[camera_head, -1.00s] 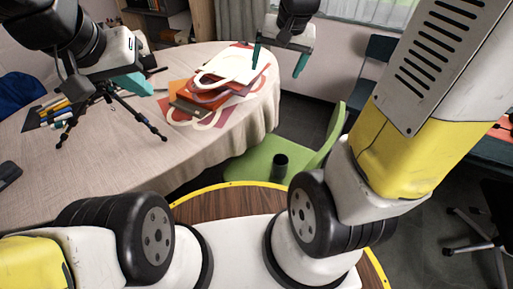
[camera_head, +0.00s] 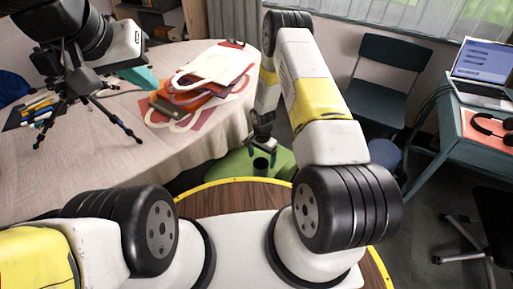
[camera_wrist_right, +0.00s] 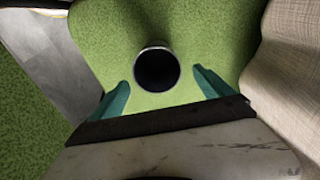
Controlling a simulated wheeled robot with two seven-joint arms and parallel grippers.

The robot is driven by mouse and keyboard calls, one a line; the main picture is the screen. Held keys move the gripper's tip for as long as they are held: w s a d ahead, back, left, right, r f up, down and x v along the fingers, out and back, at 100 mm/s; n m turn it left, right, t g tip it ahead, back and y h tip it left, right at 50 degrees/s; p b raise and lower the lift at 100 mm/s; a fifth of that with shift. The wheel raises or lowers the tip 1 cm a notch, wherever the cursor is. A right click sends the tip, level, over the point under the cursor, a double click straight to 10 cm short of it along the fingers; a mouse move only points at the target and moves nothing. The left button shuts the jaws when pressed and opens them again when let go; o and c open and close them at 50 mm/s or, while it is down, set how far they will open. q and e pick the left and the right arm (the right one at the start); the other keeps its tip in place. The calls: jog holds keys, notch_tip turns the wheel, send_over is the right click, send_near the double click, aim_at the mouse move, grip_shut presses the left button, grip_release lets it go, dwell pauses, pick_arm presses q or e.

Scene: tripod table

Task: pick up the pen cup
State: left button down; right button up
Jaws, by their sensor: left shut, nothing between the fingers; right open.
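The pen cup (camera_head: 261,164) is a dark, round cup standing upright on the green chair seat (camera_head: 232,172). In the right wrist view the cup (camera_wrist_right: 157,70) is seen from above, its dark opening facing the camera. My right gripper (camera_head: 262,149) is just above the cup in the head view. Its teal fingers (camera_wrist_right: 163,88) are open, one to each side and below the cup in the wrist picture; contact cannot be seen.
The round table (camera_head: 130,160) holds a black tripod (camera_head: 85,100), several pens (camera_head: 40,108) and a stack of bags and folders (camera_head: 195,95). The tablecloth (camera_wrist_right: 290,75) hangs close to the right gripper's right side. A dark chair (camera_head: 385,85) and laptop desk (camera_head: 450,125) stand at right.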

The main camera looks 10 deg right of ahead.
aim_at(260, 165)
jog(key=f, duration=0.5)
jog(key=s+f, duration=0.1)
jog(key=f, duration=0.1)
jog(key=shift+a+f, duration=0.3)
jog(key=shift+f, duration=0.7)
jog(key=shift+w, duration=0.1)
jog(key=c, duration=1.6)
